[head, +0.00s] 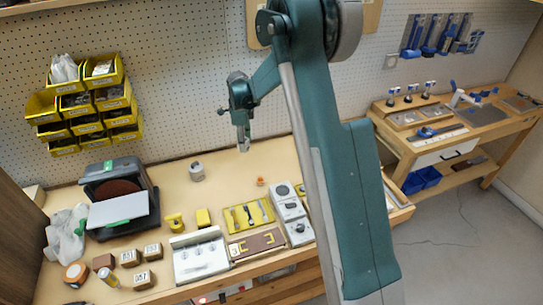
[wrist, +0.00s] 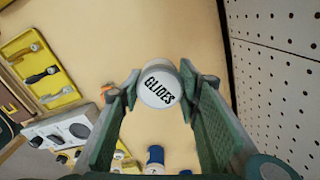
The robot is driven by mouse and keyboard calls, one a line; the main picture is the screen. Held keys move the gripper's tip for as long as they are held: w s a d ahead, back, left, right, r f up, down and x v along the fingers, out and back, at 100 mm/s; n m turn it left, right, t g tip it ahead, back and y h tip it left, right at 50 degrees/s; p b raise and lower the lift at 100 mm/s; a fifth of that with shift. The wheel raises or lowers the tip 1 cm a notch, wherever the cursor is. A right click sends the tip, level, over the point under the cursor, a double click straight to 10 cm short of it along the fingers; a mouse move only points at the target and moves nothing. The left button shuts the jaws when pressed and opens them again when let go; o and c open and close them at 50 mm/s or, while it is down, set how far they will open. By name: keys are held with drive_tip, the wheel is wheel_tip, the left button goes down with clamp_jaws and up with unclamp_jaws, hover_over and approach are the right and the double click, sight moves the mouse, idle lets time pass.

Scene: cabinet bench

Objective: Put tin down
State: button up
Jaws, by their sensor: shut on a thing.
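A round tin (wrist: 160,84) with a white lid marked "GLIDES" sits between my fingertips in the wrist view. My gripper (wrist: 160,80) is shut on it, one finger on each side. In the head view my gripper (head: 243,143) points down over the back of the wooden bench (head: 160,212), near the pegboard. The tin is hard to make out there. It looks held above the bench top, but the gap beneath it cannot be told. A separate grey can (head: 196,171) stands on the bench to the left of my gripper.
Bare bench lies around my gripper. A small orange item (head: 260,181), a yellow tool tray (head: 247,215) and grey boxes (head: 291,208) are nearer the front. Blue-capped containers (wrist: 155,155) show low in the wrist view. The pegboard (wrist: 275,60) rises close behind.

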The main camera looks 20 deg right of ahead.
drive_tip(key=d+m+b, duration=0.1)
drive_tip(key=d+m, duration=0.3)
drive_tip(key=d, duration=1.3)
drive_tip(key=shift+s+r+m, duration=0.15)
drive_tip(key=shift+m, duration=0.25)
drive_tip(key=b, duration=0.1)
hover_over(279, 157)
drive_tip(key=shift+a+f, duration=0.1)
drive_tip(key=shift+f, duration=3.05)
drive_tip(key=shift+f, duration=1.85)
drive_tip(key=shift+f+b, duration=0.2)
drive_tip(key=shift+b, duration=0.2)
